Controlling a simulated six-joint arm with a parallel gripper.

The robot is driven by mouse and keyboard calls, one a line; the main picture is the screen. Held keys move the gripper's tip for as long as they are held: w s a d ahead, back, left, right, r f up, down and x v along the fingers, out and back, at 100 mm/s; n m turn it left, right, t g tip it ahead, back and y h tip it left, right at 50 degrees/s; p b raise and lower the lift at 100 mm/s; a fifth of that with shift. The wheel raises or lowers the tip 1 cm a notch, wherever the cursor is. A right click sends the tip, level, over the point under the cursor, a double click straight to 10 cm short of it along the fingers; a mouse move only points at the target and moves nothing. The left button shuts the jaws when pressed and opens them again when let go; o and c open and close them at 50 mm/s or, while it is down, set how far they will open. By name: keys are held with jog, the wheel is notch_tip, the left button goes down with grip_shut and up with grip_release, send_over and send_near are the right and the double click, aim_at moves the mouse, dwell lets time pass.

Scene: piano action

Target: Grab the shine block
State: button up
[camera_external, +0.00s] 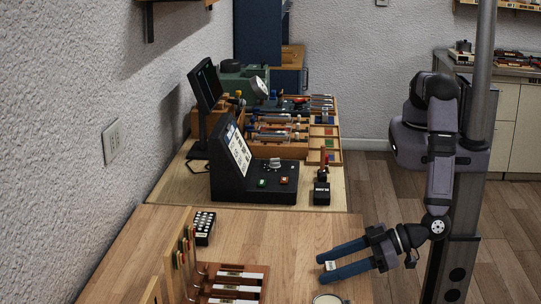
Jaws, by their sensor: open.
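My gripper (322,268) reaches in from the right over the front wooden bench (240,222), its two blue fingers pointing left and spread apart. A small whitish block (330,265) shows between the fingers near their tips. It may be the shine block, but its label is too small to read. I cannot tell whether the fingers touch it.
A round tin (327,299) sits at the bottom edge, close below the fingers. A wooden rack (225,283) with dark and white pieces and a black keypad-like box (204,228) stand to the left. A black console (253,180) and small black box (321,193) stand farther back.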

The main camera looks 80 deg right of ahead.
aim_at(328, 260)
jog(key=shift+w+f, duration=0.1)
jog(key=shift+w, duration=0.1)
jog(key=c, duration=0.9)
jog(key=shift+r+b, duration=1.4)
jog(key=shift+r, duration=3.65)
